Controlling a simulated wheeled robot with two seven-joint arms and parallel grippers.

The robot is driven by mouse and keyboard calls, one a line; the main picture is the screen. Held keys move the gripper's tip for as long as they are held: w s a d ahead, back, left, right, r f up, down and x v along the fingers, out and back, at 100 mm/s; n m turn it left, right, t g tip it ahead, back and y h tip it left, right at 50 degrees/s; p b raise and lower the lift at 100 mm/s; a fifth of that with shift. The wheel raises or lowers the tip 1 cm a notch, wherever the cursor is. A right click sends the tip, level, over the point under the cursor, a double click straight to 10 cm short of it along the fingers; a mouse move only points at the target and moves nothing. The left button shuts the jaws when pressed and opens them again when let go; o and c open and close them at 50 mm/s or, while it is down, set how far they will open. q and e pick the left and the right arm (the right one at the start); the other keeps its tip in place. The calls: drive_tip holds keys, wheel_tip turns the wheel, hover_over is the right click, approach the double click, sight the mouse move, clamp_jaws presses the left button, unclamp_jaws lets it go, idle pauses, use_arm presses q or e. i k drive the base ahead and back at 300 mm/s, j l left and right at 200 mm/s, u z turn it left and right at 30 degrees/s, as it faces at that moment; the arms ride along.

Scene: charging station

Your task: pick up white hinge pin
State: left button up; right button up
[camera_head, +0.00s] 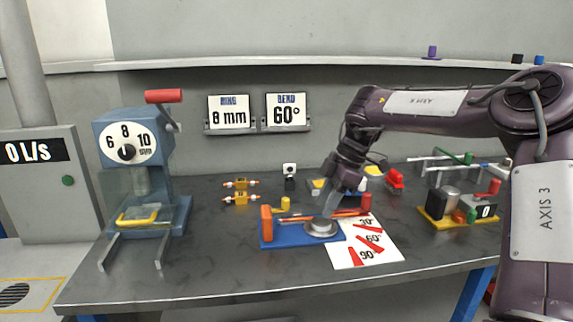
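My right gripper (332,203) reaches down over the blue bending fixture (275,241), its fingertips just above or at the round silver disc (321,227). The fingers look close together, but I cannot tell whether they are open or shut, or whether they hold anything. I cannot single out a white hinge pin with certainty. Two small brass-coloured parts (240,198) with thin pale and orange ends lie on the table left of the gripper. A rack at the right (455,168) carries thin pale rods. My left gripper is not in view.
A blue press (124,150) with a red handle stands at the left. A white angle card (362,250) lies right of the fixture. A yellow-based device (460,222) stands at the right. The grey table (190,275) is clear at front left.

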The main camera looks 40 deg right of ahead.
sight(289, 170)
drive_tip(key=i+l, duration=0.9)
drive_tip(key=i, duration=0.2)
